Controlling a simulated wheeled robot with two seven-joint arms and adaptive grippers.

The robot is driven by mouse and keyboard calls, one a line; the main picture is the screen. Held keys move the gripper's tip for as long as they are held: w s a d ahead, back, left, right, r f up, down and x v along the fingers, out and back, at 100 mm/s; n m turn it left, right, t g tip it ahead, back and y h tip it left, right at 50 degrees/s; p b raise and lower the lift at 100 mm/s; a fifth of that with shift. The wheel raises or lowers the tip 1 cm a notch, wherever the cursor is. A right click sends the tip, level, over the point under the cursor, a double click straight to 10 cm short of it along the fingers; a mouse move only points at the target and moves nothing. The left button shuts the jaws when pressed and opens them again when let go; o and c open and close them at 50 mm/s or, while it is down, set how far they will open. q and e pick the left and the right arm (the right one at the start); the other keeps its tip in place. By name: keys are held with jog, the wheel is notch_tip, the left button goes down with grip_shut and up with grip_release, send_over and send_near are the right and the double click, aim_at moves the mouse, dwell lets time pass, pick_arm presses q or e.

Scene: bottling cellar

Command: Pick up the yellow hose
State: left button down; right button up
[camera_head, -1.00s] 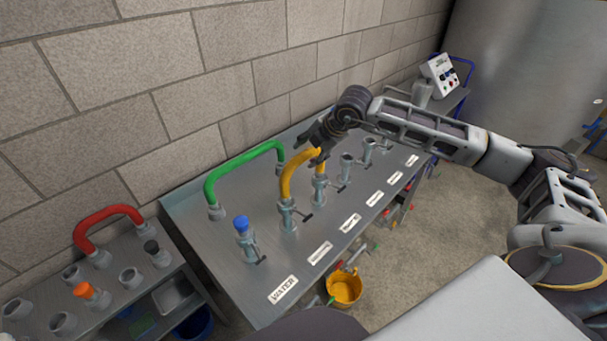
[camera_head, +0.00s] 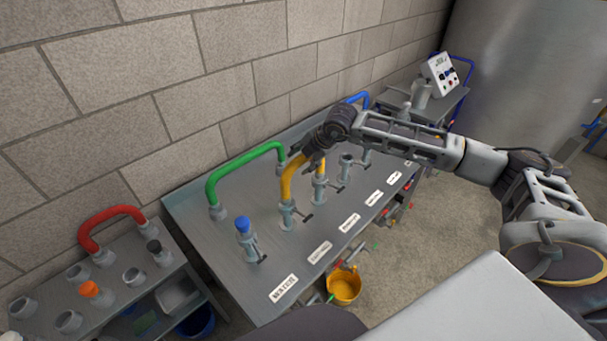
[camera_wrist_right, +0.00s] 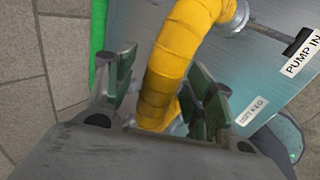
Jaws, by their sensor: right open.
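The yellow hose (camera_head: 288,179) is a short arch standing on the steel table, joined to upright metal fittings. Its upper right part is hidden behind my right gripper in the head view. My right gripper (camera_head: 304,160) is at the top of the arch, reaching in from the right. In the right wrist view the yellow hose (camera_wrist_right: 167,68) runs between the two open green-padded fingers of the gripper (camera_wrist_right: 158,92). The fingers stand apart on either side of it; I cannot tell whether either touches it. My left gripper is not in view.
A green hose (camera_head: 237,165) arches close behind and left, by the wall. A blue hose end (camera_head: 357,97) shows at the back. Upright fittings (camera_head: 345,165) stand to the right. A red hose (camera_head: 104,214) is on a lower bench at left. A yellow bucket (camera_head: 344,288) is below the table.

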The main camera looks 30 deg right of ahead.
dwell(0.4)
jog(key=c, duration=1.1)
jog(key=shift+r, duration=0.2)
jog(key=shift+r+b, duration=0.95)
jog(key=shift+r, duration=3.95)
